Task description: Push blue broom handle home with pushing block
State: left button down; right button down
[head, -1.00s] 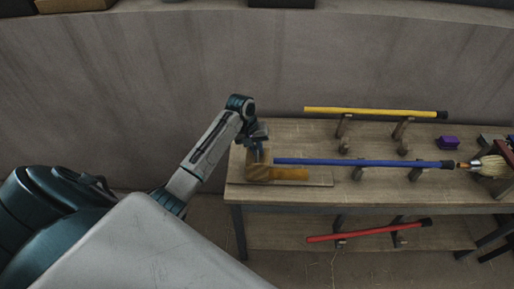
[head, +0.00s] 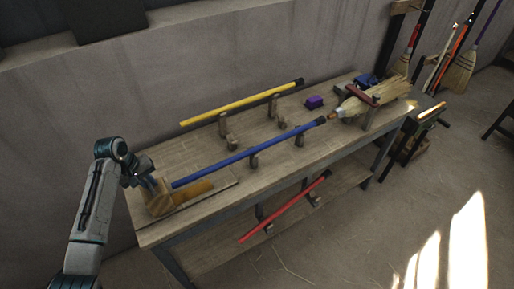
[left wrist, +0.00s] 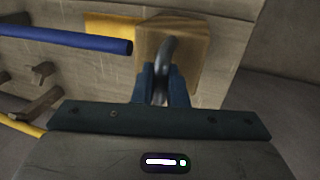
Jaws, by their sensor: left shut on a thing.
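The blue broom handle (head: 245,156) lies on wooden supports along the bench. Its dark-tipped far end points at the straw broom head (head: 384,92) and is close to it; I cannot tell how far it is inserted. The wooden pushing block (head: 159,200) stands at the handle's near end. My left gripper (head: 143,182) is shut on the block's metal handle (left wrist: 167,52). In the left wrist view the blue handle's blunt end (left wrist: 120,47) is right beside the block (left wrist: 195,48); contact is unclear. My right gripper is not in view.
A yellow handle (head: 240,102) lies on supports behind, and a red one (head: 285,207) lies on the lower shelf. A small purple block (head: 314,102) sits on the bench (head: 150,237). Finished-looking brooms (head: 462,72) stand at the wall on the right.

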aim_at(182, 180)
pick_arm(q)
jog(key=shift+d+f, duration=0.25)
jog(key=shift+d, duration=0.1)
jog(key=shift+w+d+f+p, duration=0.1)
jog(key=shift+w+d+p, duration=0.1)
jog(key=shift+w+d, duration=0.7)
jog(key=shift+w+d+p, duration=0.2)
jog(key=shift+w+d, duration=0.15)
jog(key=shift+d, duration=0.95)
jog(key=shift+w+d+f+p, duration=0.1)
jog(key=shift+w+d+p, duration=0.1)
jog(key=shift+w+d, duration=0.7)
jog(key=shift+s+d+r, duration=0.1)
jog(key=shift+s+d, duration=0.1)
jog(key=shift+d, duration=0.25)
jog(key=c, duration=1.5)
grip_release()
jog(key=shift+w, duration=0.1)
jog(key=o, duration=0.7)
jog(key=shift+w+d+r, duration=0.15)
jog(key=shift+d+r, duration=0.05)
jog(key=shift+d, duration=0.1)
jog(key=shift+a, duration=0.4)
